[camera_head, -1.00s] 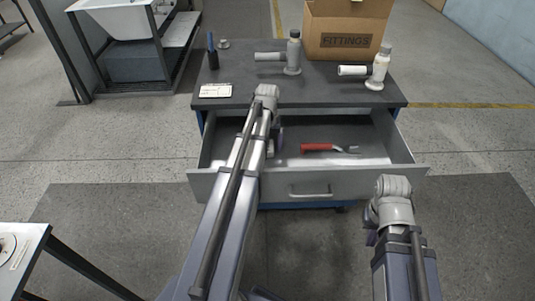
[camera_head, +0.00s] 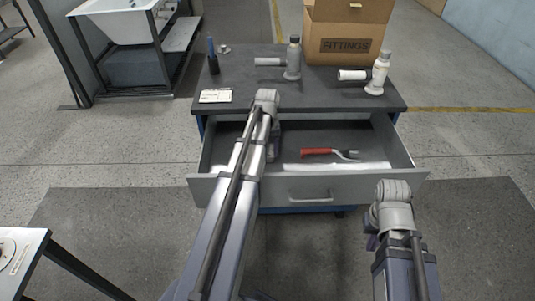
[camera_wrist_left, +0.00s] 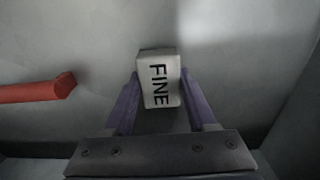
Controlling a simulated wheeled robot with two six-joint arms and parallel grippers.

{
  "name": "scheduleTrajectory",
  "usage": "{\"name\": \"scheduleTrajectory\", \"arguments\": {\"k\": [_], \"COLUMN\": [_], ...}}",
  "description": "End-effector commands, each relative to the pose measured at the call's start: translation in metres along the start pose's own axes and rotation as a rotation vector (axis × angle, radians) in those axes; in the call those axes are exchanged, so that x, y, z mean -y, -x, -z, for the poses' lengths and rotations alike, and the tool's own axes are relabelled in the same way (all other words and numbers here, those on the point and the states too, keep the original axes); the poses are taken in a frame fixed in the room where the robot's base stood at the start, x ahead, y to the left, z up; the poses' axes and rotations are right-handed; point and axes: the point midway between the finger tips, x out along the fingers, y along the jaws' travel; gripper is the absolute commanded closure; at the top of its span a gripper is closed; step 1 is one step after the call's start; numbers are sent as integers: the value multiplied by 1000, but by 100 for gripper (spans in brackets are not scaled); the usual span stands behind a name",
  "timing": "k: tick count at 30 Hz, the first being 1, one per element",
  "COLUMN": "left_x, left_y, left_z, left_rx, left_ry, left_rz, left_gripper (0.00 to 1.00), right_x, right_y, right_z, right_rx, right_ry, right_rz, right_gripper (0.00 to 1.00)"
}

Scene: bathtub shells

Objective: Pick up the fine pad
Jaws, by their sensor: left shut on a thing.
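The fine pad is a small pale block (camera_wrist_left: 160,65) marked FINE, seen in the left wrist view over the pale drawer floor. My left gripper (camera_wrist_left: 159,84) is shut on it, with one purple finger on each side. In the head view my left gripper (camera_head: 273,150) is inside the open drawer (camera_head: 230,187), partly behind my own arm, and I cannot make out the pad there. My right gripper (camera_head: 371,241) is low on the right, outside the drawer, mostly hidden by its wrist; its jaws cannot be read.
A red-handled tool (camera_head: 318,152) lies in the drawer right of my left gripper. On the cabinet top (camera_head: 300,95) are a fittings box (camera_head: 347,45), two grey-white bottle-like fixtures (camera_head: 293,58) (camera_head: 378,75), a dark bottle (camera_head: 213,62) and a label card (camera_head: 215,96).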

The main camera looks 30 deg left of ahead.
Motion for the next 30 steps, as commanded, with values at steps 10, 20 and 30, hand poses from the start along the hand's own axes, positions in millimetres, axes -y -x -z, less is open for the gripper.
{"name": "scheduleTrajectory", "arguments": {"k": [10, 20, 30], "left_x": [0, 0, 0], "left_y": [4, 38, 90], "left_z": [0, 0, 0], "left_rx": [0, 0, 0], "left_ry": [0, 0, 0], "left_rz": [0, 0, 0], "left_gripper": [100, 100, 100], "right_x": [0, -4, -9], "right_y": [4, 38, 90], "right_z": [0, -2, -5], "right_rx": [0, 0, 0], "right_ry": [0, 0, 0], "right_rz": [0, 0, 0], "right_gripper": [100, 100, 100]}}
